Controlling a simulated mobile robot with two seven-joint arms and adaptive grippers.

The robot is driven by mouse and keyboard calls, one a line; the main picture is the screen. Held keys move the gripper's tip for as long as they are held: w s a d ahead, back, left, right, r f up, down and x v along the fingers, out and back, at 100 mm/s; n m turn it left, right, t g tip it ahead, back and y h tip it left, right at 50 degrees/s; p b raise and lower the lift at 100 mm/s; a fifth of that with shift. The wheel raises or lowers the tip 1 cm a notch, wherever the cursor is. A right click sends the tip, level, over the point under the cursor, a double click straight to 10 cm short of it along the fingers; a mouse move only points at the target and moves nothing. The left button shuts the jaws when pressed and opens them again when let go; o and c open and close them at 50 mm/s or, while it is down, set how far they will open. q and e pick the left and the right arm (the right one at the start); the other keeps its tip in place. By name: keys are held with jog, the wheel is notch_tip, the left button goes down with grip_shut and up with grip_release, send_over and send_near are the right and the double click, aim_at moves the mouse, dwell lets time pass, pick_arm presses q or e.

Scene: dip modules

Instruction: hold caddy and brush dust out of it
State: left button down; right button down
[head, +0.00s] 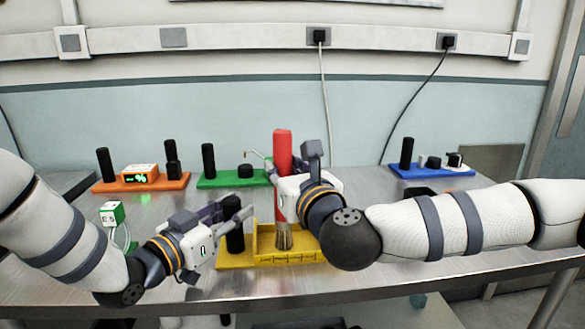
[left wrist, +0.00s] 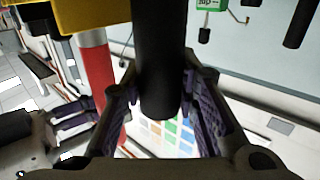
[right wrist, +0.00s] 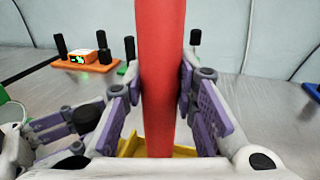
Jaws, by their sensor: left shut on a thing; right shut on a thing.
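The yellow caddy (head: 245,261) stands on the metal table in the middle of the head view, with a black upright handle (head: 235,238) at its left end. My left gripper (head: 238,211) is shut on this handle, which also shows between its fingers in the left wrist view (left wrist: 160,70). My right gripper (head: 285,186) is shut on the red handle of the brush (head: 283,150), which also shows in the right wrist view (right wrist: 163,75). The brush is about upright, its bristles down at the caddy's open part. Whether they touch its floor, and any dust, I cannot tell.
Behind stand an orange module (head: 112,187), a green module (head: 220,181) and a blue module (head: 430,172), each with a black post. A small green-and-white box (head: 112,213) with a cable is at the left. My right arm covers the table's right part.

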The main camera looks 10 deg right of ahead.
jog(key=d, duration=0.5)
dwell(1.7)
notch_tip(320, 180, up, 7)
dwell(0.5)
dwell(0.6)
pick_arm(q)
jog(key=c, duration=1.1)
grip_release()
